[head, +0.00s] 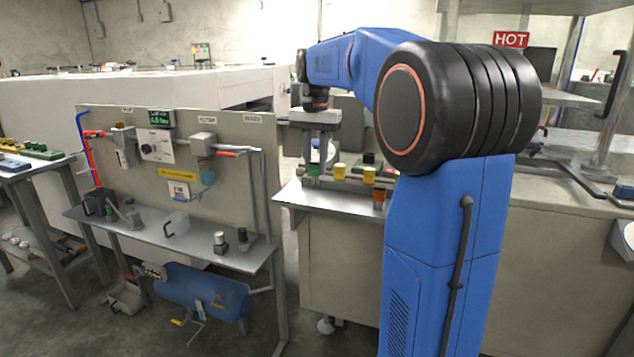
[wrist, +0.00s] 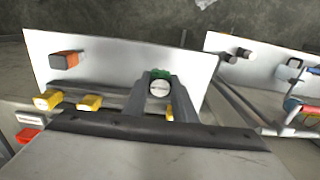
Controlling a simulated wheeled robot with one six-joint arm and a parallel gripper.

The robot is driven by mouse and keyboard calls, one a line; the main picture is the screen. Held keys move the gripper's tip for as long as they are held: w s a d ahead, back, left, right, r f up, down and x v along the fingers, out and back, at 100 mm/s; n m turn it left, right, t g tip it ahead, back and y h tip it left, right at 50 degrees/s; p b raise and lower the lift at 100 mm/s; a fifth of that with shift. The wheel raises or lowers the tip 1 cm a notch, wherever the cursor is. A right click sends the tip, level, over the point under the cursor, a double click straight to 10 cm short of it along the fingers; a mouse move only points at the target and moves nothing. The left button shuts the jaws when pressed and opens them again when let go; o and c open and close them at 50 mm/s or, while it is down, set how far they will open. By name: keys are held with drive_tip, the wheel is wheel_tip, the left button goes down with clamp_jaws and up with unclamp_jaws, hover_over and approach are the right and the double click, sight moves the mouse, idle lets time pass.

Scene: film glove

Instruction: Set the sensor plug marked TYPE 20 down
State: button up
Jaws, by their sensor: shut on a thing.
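My gripper (head: 315,158) is shut on a green plug (head: 314,170) with a round pale top. In the wrist view the plug (wrist: 160,87) sits between the two fingertips (wrist: 158,92), its green edge showing beyond them. Its marking is too small to read. The plug is over or on the pale shelf (wrist: 110,58); I cannot tell whether it touches. My arm partly blocks the shelf's right side in the head view.
Some yellow (wrist: 170,113) shows close behind one finger. A separate bench (head: 150,235) with dark plugs stands left. Bare shelf lies around the held plug's far side.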

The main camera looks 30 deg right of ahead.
sight(316, 177)
drive_tip(key=shift+f, duration=2.25)
drive_tip(key=shift+f, duration=0.15)
drive_tip(key=o, duration=1)
drive_tip(key=shift+o, duration=0.2)
wheel_tip(316, 177, up, 12)
drive_tip(key=shift+r, duration=0.2)
drive_tip(key=s+a+f+n+t, duration=0.1)
drive_tip(key=s+a+f+n, duration=0.2)
drive_tip(key=s+a+f, duration=0.35)
drive_tip(key=s+a+f+n+t, duration=0.1)
drive_tip(key=s+a+f+n, duration=0.2)
drive_tip(key=s, duration=0.7)
drive_tip(key=s+a+f+n+t, duration=0.1)
drive_tip(key=s+a+f+n, duration=0.1)
drive_tip(key=s+f, duration=0.5)
drive_tip(key=s+a+f+n+t, duration=0.1)
drive_tip(key=s+a+f, duration=0.3)
drive_tip(key=f, duration=0.5)
drive_tip(key=s+n, duration=0.1)
drive_tip(key=s, duration=0.1)
drive_tip(key=shift+s+f+t, duration=0.15)
drive_tip(key=shift+s+t, duration=0.2)
drive_tip(key=shift+t, duration=0.05)
